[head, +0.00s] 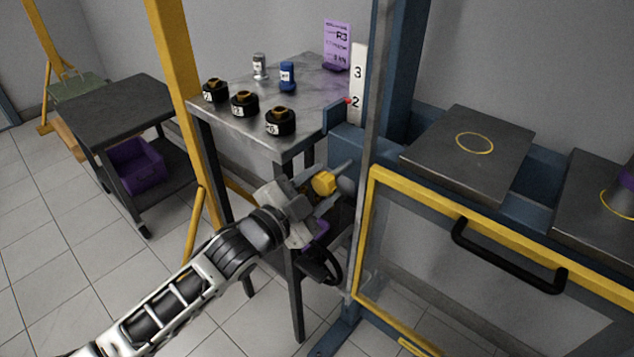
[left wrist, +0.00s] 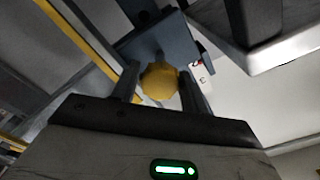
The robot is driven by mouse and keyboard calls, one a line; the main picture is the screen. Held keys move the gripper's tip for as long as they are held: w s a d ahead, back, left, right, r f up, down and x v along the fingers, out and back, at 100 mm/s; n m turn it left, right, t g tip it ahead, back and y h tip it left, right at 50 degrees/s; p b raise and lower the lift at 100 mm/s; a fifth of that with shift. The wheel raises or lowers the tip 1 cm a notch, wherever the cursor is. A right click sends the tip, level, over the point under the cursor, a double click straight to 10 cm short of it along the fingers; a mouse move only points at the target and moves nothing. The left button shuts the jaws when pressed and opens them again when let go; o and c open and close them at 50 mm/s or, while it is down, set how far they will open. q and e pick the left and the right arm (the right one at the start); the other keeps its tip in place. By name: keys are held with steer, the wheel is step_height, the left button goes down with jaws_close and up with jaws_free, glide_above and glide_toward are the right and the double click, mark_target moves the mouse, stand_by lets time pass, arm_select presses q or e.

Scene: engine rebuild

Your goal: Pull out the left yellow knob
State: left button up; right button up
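The left yellow knob (head: 323,182) sits at the left post of the blue frame, beside the yellow-edged guard door. It is round and faceted. My left gripper (head: 337,182) is around it, with one finger on each side. A grey-blue bracket (left wrist: 165,45) shows just behind the knob. My right gripper is not in view.
The guard door (head: 480,195) with a black handle (head: 508,262) stands close on the right. A metal table (head: 305,100) with several black-and-orange parts is just behind the gripper. A dark cart (head: 110,110) stands left. The floor at left front is clear.

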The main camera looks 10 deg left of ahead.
arm_select(q)
steer(key=shift+o, duration=0.9)
steer(key=shift+s+a, duration=0.15)
steer(key=v, duration=1.6)
steer(key=s+d+f+n+g+y, duration=0.1)
steer(key=s+f+n+g+y, duration=0.1)
steer(key=f+n, duration=0.4)
steer(key=s+d+f+n+g+y, duration=0.2)
steer(key=s+f+n, duration=0.3)
steer(key=f, duration=0.4)
steer(key=shift+s+d+n+g+y+p, duration=0.35)
steer(key=shift+n+g+y, duration=0.3)
steer(key=shift+n, duration=0.25)
